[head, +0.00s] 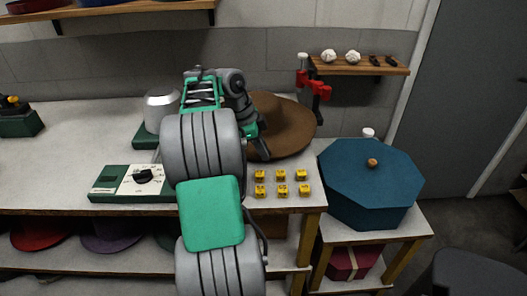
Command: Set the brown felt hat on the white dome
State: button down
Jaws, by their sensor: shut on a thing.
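The brown felt hat (292,124) is on the right of the workbench, partly behind my arm. My gripper (262,150) is shut on the hat's brim at its near left side. I cannot tell whether the hat rests on the bench or is just above it. The pale dome (161,103) stands on a green base to the left of the hat, with my arm between them in the picture. The dome's right side is partly hidden by my arm, and its top is bare.
A green control box (132,183) with a black knob sits at the bench's front. Several yellow blocks (282,183) lie right of my arm. A blue octagonal box (371,180) stands on a side table at right. A red clamp (318,90) hangs near a small wall shelf (358,66).

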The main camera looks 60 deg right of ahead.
jog(key=shift+f+b, duration=0.45)
jog(key=shift+f, duration=0.1)
jog(key=c, duration=1.5)
grip_release()
jog(key=shift+o, duration=0.2)
jog(key=p+v, duration=0.4)
jog(key=v, duration=0.4)
jog(key=shift+p, duration=0.35)
jog(key=w+a+r+n+t+h+p, duration=0.1)
jog(key=w+a+r+n+t, duration=0.1)
jog(key=w+a+n, duration=0.65)
jog(key=w+a+r+n+t+h+p, duration=0.15)
jog(key=w+a+n, duration=0.35)
jog(key=a+n, duration=0.65)
jog(key=s+a+f+n+t+y+p, duration=0.1)
jog(key=a+n, duration=0.4)
jog(key=a, duration=0.8)
jog(key=s+a+f+n+t+y, duration=0.2)
jog(key=a+n, duration=0.4)
jog(key=a, duration=0.7)
notch_tip(320, 180, down, 2)
jog(key=shift+s+a+f+n+y+p, duration=0.3)
jog(key=shift+s+a+y+p, duration=0.1)
jog(key=shift+s+y, duration=0.5)
